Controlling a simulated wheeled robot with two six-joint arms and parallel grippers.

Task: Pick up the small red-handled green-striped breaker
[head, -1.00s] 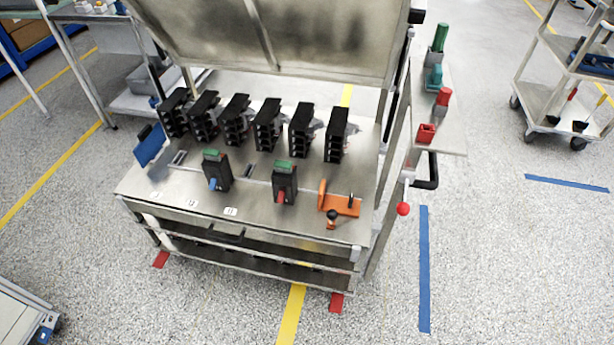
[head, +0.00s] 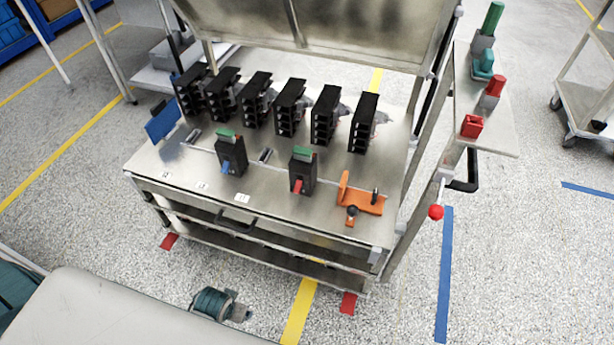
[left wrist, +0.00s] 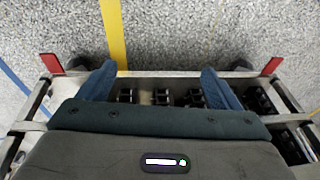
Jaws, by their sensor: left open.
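The red-handled breaker (head: 302,172) stands upright on the metal cart top (head: 265,205), right of centre in the head view. It is black with a green strip on top and a red handle low on its front. A similar breaker with a blue handle (head: 230,155) stands to its left. My left gripper (left wrist: 158,85) shows in the left wrist view with its two blue fingers spread wide and nothing between them. The red-handled breaker cannot be made out in that view. My right gripper is in neither view.
A row of larger black breakers (head: 326,115) stands behind. An orange fixture (head: 362,199) with a black knob is right of the red-handled breaker. A raised metal panel (head: 320,30) rises at the back. A side shelf (head: 485,130) holds red and green items. The front cart top is fairly clear.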

